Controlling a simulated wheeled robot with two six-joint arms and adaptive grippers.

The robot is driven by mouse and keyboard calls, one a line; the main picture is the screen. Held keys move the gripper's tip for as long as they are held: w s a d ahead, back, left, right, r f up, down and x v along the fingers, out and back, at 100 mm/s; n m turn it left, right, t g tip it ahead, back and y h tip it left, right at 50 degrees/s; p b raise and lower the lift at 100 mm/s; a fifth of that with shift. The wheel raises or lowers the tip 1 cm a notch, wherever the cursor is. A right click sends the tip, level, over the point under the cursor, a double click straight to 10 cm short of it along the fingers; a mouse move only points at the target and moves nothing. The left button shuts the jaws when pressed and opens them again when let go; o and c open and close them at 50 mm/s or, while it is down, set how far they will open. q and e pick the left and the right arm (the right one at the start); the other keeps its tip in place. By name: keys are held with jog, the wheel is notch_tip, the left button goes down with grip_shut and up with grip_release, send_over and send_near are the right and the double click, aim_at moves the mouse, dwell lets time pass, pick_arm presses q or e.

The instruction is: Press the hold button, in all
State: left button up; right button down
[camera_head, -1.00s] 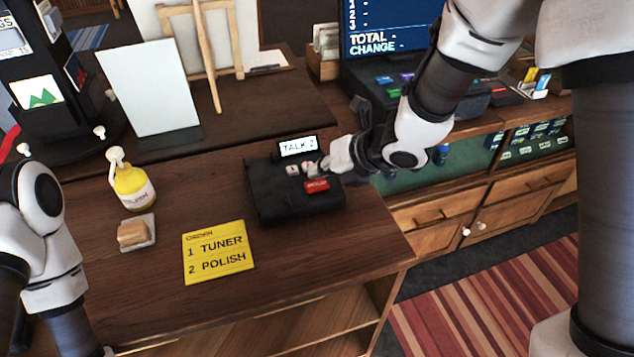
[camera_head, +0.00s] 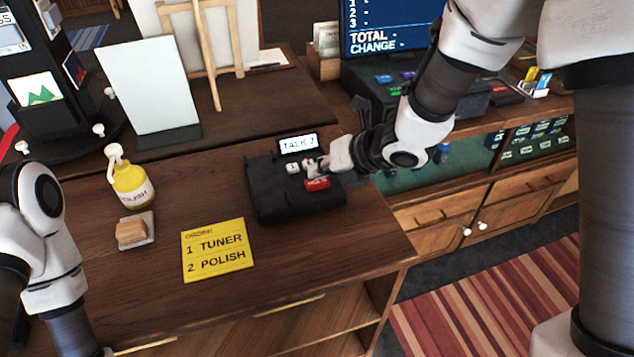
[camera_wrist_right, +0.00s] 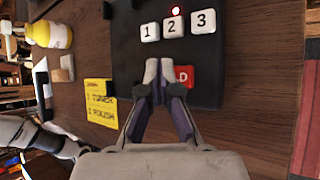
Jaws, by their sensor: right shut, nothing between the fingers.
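A black desk phone unit (camera_head: 265,200) sits on the wooden counter, with a small lit display (camera_head: 298,144) that seems to read "TALK 2". The red hold button (camera_head: 317,184) is at its front right, and in the right wrist view the button (camera_wrist_right: 185,76) is partly hidden by my fingers. White keys 1 (camera_wrist_right: 149,32), 2 (camera_wrist_right: 173,27) and 3 (camera_wrist_right: 203,22) lie beyond it; a red light glows by key 2. My right gripper (camera_wrist_right: 159,68) is shut and empty over the unit, its tips between the keys and the hold button. My left gripper is out of view.
A register screen (camera_head: 390,25) is behind. The counter front is clear.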

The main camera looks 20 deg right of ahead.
aim_at(320, 181)
jog(key=shift+s+f+b, duration=0.1)
jog(key=shift+f+b, duration=0.5)
jog(key=shift+b, duration=0.05)
dwell(0.8)
jog(key=shift+r, duration=0.1)
jog(key=shift+w+r+p, duration=0.25)
jog(key=shift+r+p, duration=0.55)
jog(key=shift+s, duration=0.1)
jog(key=shift+r, duration=0.1)
notch_tip(320, 181, up, 5)
jog(key=p, duration=0.4)
dwell(0.5)
